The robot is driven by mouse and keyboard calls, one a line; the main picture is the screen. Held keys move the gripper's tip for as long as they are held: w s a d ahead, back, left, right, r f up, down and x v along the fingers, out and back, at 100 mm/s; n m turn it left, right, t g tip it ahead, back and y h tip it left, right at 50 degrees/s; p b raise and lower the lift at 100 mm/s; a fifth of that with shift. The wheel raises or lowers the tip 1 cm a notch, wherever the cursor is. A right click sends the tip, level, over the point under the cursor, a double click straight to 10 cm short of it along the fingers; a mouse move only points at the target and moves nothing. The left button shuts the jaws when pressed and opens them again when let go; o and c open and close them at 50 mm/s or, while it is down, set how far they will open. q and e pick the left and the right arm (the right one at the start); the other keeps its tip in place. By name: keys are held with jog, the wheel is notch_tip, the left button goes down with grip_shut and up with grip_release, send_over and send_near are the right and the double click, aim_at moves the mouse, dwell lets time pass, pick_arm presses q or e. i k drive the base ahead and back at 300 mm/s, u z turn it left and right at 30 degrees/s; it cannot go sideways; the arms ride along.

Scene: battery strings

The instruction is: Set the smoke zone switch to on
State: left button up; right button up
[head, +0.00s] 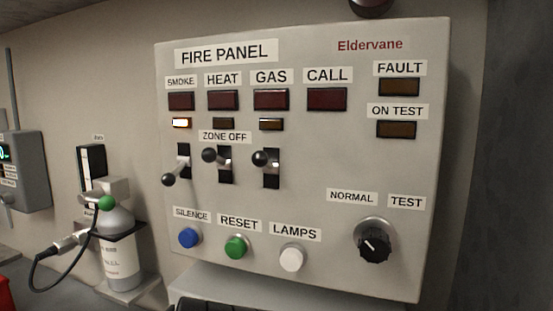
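The fire panel (310,170) hangs on the wall, filling the middle of the head view. The smoke zone switch (174,174) is a black-knobbed lever at the left of the switch row, and it points down. The heat switch (211,156) and the gas switch (262,158) have their knobs higher in their slots. The small lamp under the smoke indicator (181,123) glows bright. The matching lamps under heat and gas are dark. A ZONE OFF label (225,137) sits between the lamps and levers. Neither of my grippers can be made out.
Below the switches are a blue button (188,237), a green button (236,246) and a white button (292,257). A rotary knob (374,246) is at lower right. A gas cylinder (119,250) with a hose stands at left. A grey casing (270,291) juts below the panel.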

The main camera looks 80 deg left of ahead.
aim_at(168, 180)
jog(key=u, duration=2.5)
